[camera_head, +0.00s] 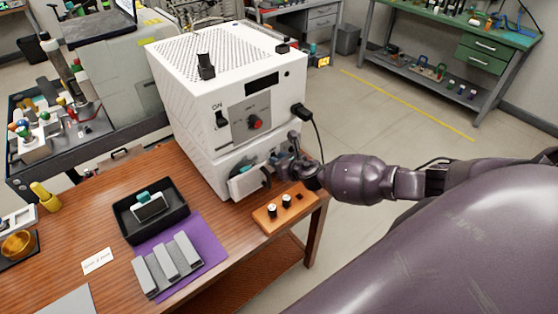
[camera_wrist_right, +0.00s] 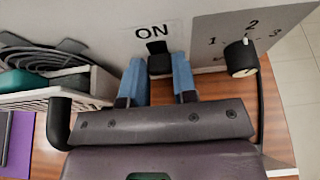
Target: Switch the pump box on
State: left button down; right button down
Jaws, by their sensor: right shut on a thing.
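The white pump box (camera_head: 222,180) is the lower part of the white machine on the wooden table; its front also shows in the wrist view (camera_wrist_right: 105,30). There the black switch (camera_wrist_right: 158,64) sits below the letters "ON". The blue fingers of my right gripper (camera_wrist_right: 158,72) are on either side of the switch and shut on it. I cannot tell which way the switch is set. In the head view my right gripper (camera_head: 284,163) is at the box's lower right, and it hides the switch. My left gripper is not in view.
Right of the switch is a black dial (camera_wrist_right: 241,58) marked 1, 2, 3. Left of it is a holder with a teal piece (camera_wrist_right: 22,84) and a black handle (camera_wrist_right: 60,122). An orange block (camera_head: 268,222) with black knobs lies below my gripper. Floor is free to the right.

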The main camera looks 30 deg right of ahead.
notch_tip(320, 180, up, 2)
jog(key=shift+r+p, duration=0.15)
jog(key=shift+p, duration=0.75)
jog(key=shift+w, duration=0.1)
jog(key=c, duration=0.9)
grip_release()
jog(key=shift+s, duration=0.2)
